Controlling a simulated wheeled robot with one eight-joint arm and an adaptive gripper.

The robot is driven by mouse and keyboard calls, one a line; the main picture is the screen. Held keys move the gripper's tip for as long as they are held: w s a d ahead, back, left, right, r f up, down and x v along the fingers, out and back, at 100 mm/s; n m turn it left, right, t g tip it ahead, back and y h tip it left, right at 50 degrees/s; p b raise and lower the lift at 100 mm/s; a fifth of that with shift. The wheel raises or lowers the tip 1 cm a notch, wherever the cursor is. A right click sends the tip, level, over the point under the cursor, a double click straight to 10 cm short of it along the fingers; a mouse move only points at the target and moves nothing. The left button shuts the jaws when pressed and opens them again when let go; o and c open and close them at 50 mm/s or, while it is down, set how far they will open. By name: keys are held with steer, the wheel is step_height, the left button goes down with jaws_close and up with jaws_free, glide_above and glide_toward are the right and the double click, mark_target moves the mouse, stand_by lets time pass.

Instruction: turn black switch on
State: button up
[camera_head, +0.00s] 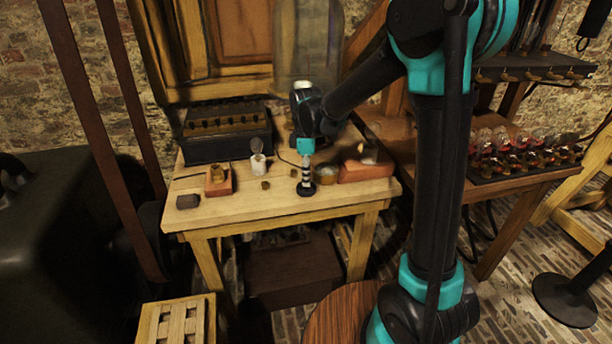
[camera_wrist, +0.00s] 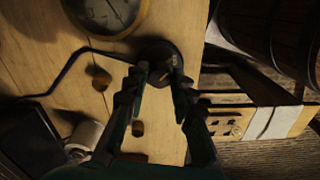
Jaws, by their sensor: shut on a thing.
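The black switch (camera_head: 306,189) has a round dark base and stands near the front edge of the wooden table (camera_head: 270,208). My gripper (camera_head: 306,178) points down right over it. In the wrist view the switch (camera_wrist: 158,46) shows between and beyond the fingertips of my gripper (camera_wrist: 160,74). The fingers are closed in on the upper part of the switch, with some width between them. The fingers partly hide the switch, and I cannot tell its on or off position. A dark cable (camera_wrist: 68,70) runs to the left from its base.
A round gauge (camera_wrist: 105,12) lies close to the switch. To the left stand a white cup-like piece (camera_head: 258,163), a small orange block (camera_head: 218,181) and a dark battery box (camera_head: 227,135). An orange-brown block (camera_head: 365,170) sits to the right. The table's front edge is close.

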jaws_close()
steer(key=shift+m, duration=0.3)
steer(key=m, duration=0.3)
steer(key=shift+m, duration=0.3)
steer(key=m, duration=0.4)
steer(key=shift+m, duration=0.3)
steer(key=m, duration=0.9)
